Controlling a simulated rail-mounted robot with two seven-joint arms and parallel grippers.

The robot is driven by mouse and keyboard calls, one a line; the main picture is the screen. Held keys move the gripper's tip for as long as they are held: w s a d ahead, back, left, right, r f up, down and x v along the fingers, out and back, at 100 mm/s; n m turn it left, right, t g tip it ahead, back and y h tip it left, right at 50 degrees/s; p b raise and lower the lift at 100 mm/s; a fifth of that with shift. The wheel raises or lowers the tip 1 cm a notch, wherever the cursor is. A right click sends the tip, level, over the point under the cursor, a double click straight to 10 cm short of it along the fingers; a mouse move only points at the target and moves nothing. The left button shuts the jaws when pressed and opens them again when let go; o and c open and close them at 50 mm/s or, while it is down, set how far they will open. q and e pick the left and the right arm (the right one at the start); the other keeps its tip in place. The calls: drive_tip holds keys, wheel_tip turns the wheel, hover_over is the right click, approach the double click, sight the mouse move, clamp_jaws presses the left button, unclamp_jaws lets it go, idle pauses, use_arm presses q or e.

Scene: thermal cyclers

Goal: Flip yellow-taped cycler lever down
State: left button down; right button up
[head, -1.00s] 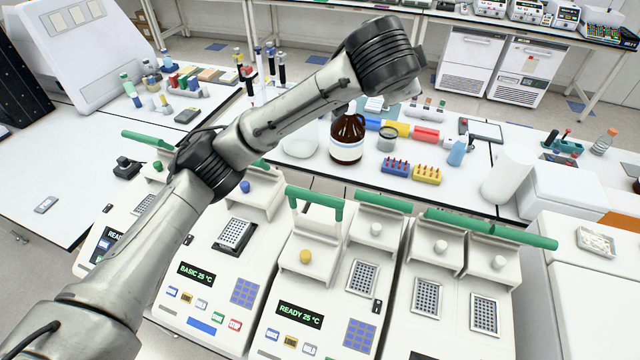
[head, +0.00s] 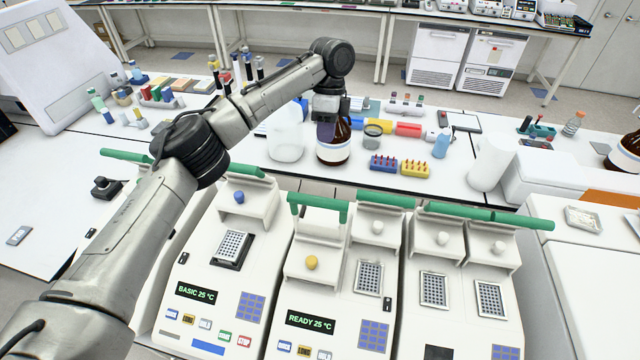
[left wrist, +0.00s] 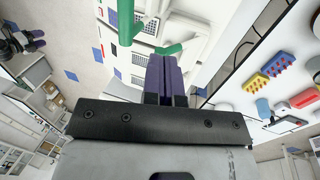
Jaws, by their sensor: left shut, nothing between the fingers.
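The cycler with a yellow knob (head: 311,263) and a "READY 25 °C" display (head: 310,321) stands front centre in the head view; I see no clear yellow tape. Its green lever bar (head: 318,201) is at the top of the raised lid section. My left gripper (head: 326,132) points down beyond and above this bar, in front of the brown bottle. In the left wrist view the purple fingers (left wrist: 165,75) are shut and empty. A green bar (left wrist: 168,50) lies close to their tips there; I cannot tell whether they touch.
A blue-knobbed cycler (head: 230,235) stands to the left and white-knobbed ones (head: 443,238) to the right, with green bars. Behind are a brown bottle (head: 334,152), a blue rack (head: 383,163) and a yellow rack (head: 414,168) on the bench. A white box (head: 560,180) is at right.

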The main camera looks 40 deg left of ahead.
idle(0.4)
use_arm(q)
drive_tip(key=s+d+f, duration=0.1)
drive_tip(key=s+f, duration=0.1)
drive_tip(key=f, duration=0.3)
drive_tip(key=s+d+f+p, duration=0.1)
drive_tip(key=s+d+f, duration=0.1)
drive_tip(key=f, duration=0.3)
drive_tip(key=shift+s+f, duration=0.4)
drive_tip(key=shift+s, duration=0.45)
drive_tip(key=shift+d, duration=0.1)
